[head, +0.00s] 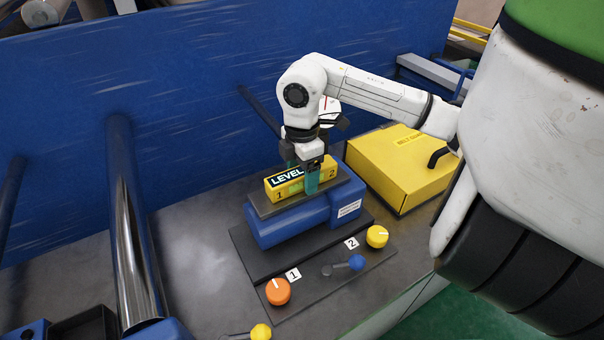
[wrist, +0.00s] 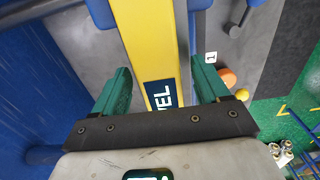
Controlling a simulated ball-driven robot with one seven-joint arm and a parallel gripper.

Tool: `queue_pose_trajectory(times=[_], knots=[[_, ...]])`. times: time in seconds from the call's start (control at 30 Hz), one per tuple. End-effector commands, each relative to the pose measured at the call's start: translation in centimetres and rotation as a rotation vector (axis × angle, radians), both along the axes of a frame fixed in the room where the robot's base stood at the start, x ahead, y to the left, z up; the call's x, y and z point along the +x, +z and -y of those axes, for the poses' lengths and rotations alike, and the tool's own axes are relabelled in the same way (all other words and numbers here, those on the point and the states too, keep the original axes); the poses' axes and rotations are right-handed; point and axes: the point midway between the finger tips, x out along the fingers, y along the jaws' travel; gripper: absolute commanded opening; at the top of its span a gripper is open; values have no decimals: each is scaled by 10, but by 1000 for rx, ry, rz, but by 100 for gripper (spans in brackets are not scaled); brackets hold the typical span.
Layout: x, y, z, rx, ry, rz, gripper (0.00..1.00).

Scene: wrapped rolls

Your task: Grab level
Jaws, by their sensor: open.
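The level (head: 284,184) is a yellow bar with a dark "LEVEL" label and a green vial. It lies on the dark top plate (head: 264,208) of a blue block (head: 285,230). My gripper (head: 312,178) is above the level with its fingers pointing down around it. In the wrist view the yellow level (wrist: 150,40) runs between the two green fingers of my gripper (wrist: 160,88). The fingers are apart, with a gap on each side of the level. The far finger is mostly hidden in the head view.
An orange knob (head: 278,291) marked 1 and a yellow knob (head: 377,236) marked 2 sit in front, with a blue-tipped lever (head: 356,262) between. A yellow box (head: 395,165) stands at right. A blue wall (head: 190,100) rises behind.

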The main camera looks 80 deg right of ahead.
Motion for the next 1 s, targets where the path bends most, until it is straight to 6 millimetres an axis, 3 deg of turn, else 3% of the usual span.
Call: queue_pose_trajectory(times=[0.2,1.0], knots=[[0,-1,0,0,0,0,74],[0,0,0,0,0,0,0]])
